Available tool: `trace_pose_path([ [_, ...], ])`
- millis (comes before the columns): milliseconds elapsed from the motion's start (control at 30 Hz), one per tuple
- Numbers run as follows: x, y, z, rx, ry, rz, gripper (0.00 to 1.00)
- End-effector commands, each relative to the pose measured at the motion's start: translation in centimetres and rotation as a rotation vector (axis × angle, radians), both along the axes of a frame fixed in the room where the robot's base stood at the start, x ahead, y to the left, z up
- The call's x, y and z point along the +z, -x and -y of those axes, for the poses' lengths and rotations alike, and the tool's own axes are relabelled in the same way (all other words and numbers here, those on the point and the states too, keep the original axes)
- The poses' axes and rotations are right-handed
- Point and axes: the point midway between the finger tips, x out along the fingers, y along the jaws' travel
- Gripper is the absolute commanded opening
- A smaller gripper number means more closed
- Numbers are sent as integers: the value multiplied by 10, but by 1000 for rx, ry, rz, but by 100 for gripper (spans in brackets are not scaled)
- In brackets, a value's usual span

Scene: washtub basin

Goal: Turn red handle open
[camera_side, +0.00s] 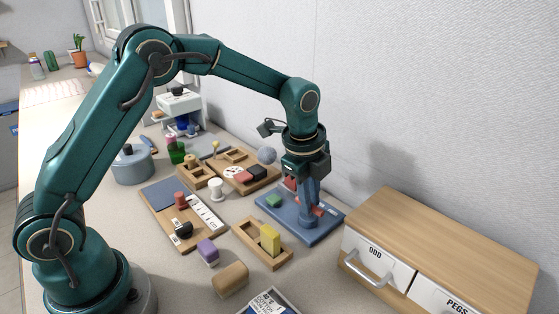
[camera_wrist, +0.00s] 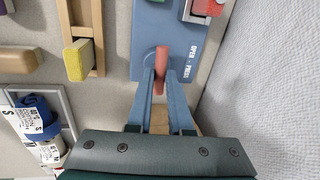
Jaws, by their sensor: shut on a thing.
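The red handle (camera_wrist: 162,60) stands on a blue board (camera_wrist: 150,22) in the wrist view, beside white lettering that seems to read "OPEN" and "PRESS". My gripper (camera_wrist: 160,75) has its two blue fingers closed on the handle, one on each side. In the side view my gripper (camera_side: 310,218) reaches down onto the right part of the blue board (camera_side: 295,238). The fingers hide most of the handle there. In the wrist view another red part in a grey holder (camera_wrist: 207,7) shows at the top edge.
A wooden drawer box (camera_side: 440,240) with labels "ODD" and "PEGS" stands to the right of the board. A wooden tray with a yellow block (camera_side: 270,239) lies in front. The wall rises close behind the board.

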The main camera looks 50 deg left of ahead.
Motion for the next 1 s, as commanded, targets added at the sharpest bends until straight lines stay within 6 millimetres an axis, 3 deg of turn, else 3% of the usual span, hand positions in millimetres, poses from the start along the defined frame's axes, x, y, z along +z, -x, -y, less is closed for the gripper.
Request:
trace_pose_path([
  [1000,0,-6,3,893,1,1,0],
])
